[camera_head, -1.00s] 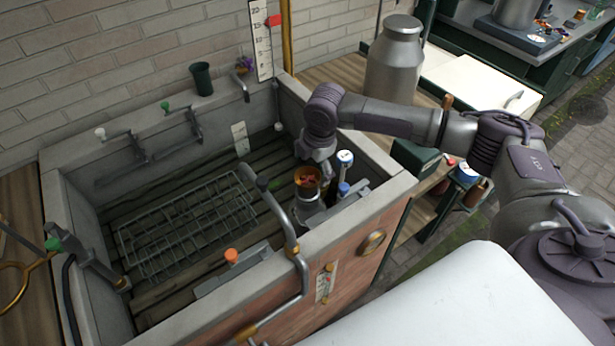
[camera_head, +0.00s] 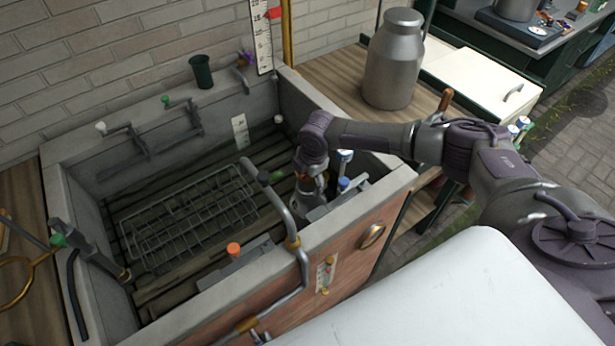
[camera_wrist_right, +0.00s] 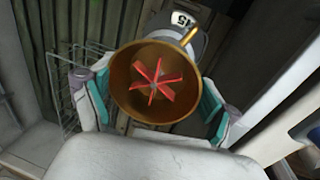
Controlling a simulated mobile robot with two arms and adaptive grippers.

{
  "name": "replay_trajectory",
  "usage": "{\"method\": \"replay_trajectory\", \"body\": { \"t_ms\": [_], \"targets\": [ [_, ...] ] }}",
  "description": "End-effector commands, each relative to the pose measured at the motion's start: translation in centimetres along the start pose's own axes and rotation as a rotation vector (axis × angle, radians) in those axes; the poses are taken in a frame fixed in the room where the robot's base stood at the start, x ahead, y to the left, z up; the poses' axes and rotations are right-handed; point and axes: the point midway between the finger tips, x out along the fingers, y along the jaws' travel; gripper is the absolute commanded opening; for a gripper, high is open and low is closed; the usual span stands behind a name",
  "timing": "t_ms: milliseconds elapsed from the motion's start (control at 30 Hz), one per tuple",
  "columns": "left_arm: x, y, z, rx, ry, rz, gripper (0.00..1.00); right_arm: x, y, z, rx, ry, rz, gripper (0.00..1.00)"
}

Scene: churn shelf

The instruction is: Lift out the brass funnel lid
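The brass funnel lid (camera_wrist_right: 123,84) shows in the right wrist view as a round brass bowl with a red star-shaped piece inside and a small brass loop on its rim. My right gripper (camera_wrist_right: 155,98) has its teal-padded fingers apart, one on either side of the funnel. The rim hides where the pads meet or miss its side. In the head view my right gripper (camera_head: 308,188) points down inside the stone trough, over the funnel's spot, and covers most of it. My left gripper is not in view.
The stone trough's front wall (camera_head: 345,215) is close to my right arm. A bent grey pipe (camera_head: 283,218) rises left of the gripper. Blue-and-white-topped posts (camera_head: 344,157) stand to its right. A wire rack (camera_head: 190,215) lies on the slatted floor. A metal churn (camera_head: 393,62) stands behind.

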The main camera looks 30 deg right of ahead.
Motion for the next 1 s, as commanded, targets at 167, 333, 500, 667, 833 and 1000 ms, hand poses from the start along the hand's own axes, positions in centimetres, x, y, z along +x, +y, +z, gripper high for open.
{"method": "replay_trajectory", "body": {
  "t_ms": [167,333,500,667,833,1000],
  "targets": [
    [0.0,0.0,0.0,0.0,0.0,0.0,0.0,0.0,-0.1,0.0,0.0,0.0,-0.001,0.5],
    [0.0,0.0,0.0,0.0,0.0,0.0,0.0,0.1,-0.1,0.0,0.0,0.0,-0.001,0.22],
    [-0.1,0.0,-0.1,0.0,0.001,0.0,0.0,-0.1,0.0,0.0,0.0,0.001,0.0,0.12],
    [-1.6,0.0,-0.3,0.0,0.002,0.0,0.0,-2.1,0.4,-0.5,-0.006,0.008,0.002,0.12],
    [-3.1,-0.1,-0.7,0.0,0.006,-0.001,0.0,-4.6,0.8,-0.5,-0.004,0.006,0.003,0.12],
    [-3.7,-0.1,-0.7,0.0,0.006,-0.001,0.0,-5.8,1.0,-0.1,-0.001,0.0,0.003,0.12]
  ]
}}
